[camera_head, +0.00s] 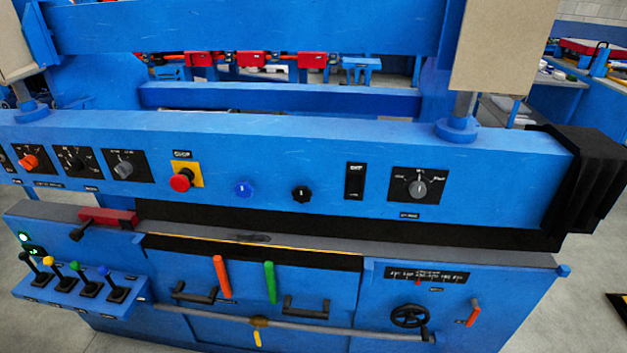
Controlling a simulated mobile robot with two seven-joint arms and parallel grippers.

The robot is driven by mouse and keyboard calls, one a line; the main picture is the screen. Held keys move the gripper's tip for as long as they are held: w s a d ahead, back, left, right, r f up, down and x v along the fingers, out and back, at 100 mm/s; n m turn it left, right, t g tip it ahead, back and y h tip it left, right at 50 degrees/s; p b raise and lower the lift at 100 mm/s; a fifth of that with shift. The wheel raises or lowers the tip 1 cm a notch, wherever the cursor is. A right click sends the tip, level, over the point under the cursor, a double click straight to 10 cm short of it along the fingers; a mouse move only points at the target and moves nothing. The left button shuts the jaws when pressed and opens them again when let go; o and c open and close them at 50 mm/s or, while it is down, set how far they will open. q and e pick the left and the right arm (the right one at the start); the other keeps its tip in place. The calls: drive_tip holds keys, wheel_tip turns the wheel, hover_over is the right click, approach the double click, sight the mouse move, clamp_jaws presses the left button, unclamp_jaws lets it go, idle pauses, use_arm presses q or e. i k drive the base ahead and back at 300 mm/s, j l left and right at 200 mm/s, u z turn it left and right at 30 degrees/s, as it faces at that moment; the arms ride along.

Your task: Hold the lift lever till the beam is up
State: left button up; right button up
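The wide blue beam (330,150) spans the machine above its bed (330,238), with a dark gap or band between them. A red lever (221,276) and a green lever (269,282) stick up at the front. The labels are too small to read, so I cannot tell which is the lift lever. Neither of my grippers is in view.
A red stop button (181,180) and several dials sit on the beam face. A long grey bar (290,325), black handles and a black handwheel (409,316) stick out at the front. Black bellows (585,180) cover the beam's right end.

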sight(74, 265)
drive_tip(key=u, duration=1.55)
drive_tip(key=i+j+z, duration=0.15)
drive_tip(key=i, duration=0.3)
drive_tip(key=i+z, duration=0.15)
drive_tip(key=i, duration=0.25)
drive_tip(key=i+j+z, duration=0.15)
drive_tip(key=i, duration=0.3)
drive_tip(key=i+j+z, duration=0.15)
drive_tip(key=i+j, duration=0.2)
